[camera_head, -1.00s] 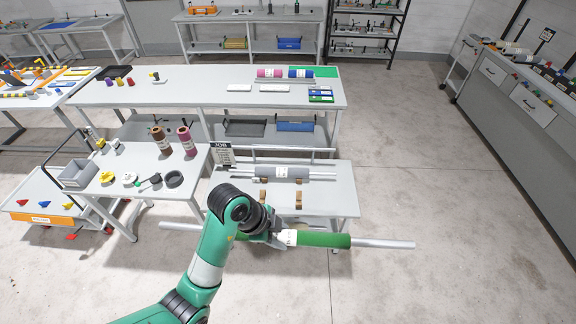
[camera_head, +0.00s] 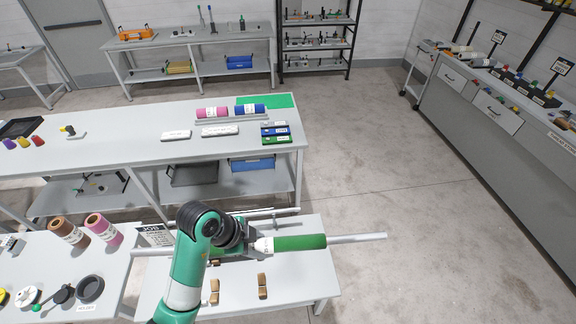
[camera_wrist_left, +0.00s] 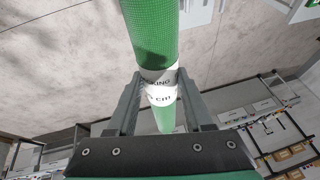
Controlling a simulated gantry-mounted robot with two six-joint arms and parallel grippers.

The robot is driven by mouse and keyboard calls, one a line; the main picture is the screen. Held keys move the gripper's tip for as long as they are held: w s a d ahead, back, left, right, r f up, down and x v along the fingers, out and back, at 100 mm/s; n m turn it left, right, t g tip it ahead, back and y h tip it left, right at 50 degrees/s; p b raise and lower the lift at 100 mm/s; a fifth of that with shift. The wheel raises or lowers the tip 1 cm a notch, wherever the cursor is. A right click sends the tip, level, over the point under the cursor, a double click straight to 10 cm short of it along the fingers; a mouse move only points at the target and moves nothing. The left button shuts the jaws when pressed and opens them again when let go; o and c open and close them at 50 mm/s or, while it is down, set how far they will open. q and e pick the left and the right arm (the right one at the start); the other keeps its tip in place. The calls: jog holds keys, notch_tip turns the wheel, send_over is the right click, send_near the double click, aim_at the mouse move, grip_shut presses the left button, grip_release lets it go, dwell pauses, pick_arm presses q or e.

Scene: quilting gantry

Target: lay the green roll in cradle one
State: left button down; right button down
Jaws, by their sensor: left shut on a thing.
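The green roll (camera_head: 300,242), on a long grey bar with a white label band, is held level above the cradle table (camera_head: 315,285). My left gripper (camera_head: 252,246) is shut on it around the label. In the left wrist view the roll (camera_wrist_left: 152,30) runs between both fingers (camera_wrist_left: 158,88). Brown cradle blocks (camera_head: 262,286) stand empty on the table, nearer the camera than the roll; another pair (camera_head: 214,292) is beside my arm. The grey roll's place farther back is mostly hidden by the green roll and my arm. My right gripper is not in view.
A JOB sign (camera_head: 155,235) stands at the table's left back. Brown (camera_head: 68,232) and pink (camera_head: 103,229) rolls stand upright on the left table. A long bench (camera_head: 100,175) lies behind. Open floor (camera_head: 430,240) is to the right.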

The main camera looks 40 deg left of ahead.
pick_arm(q)
jog(key=s+a+f+b, duration=0.2)
jog(key=a+f+b, duration=0.3)
jog(key=f, duration=1)
jog(key=s+a+f+b, duration=0.2)
jog(key=a+f+b, duration=0.3)
jog(key=f+b, duration=0.6)
jog(key=s+a+f+b, duration=0.2)
jog(key=a+f+b, duration=0.3)
jog(key=f, duration=1.4)
jog(key=b, duration=0.3)
jog(key=shift+s+n, duration=0.15)
jog(key=shift+n, duration=0.15)
jog(key=shift+r, duration=0.15)
jog(key=shift+f+b, duration=3.05)
jog(key=shift+f, duration=1.85)
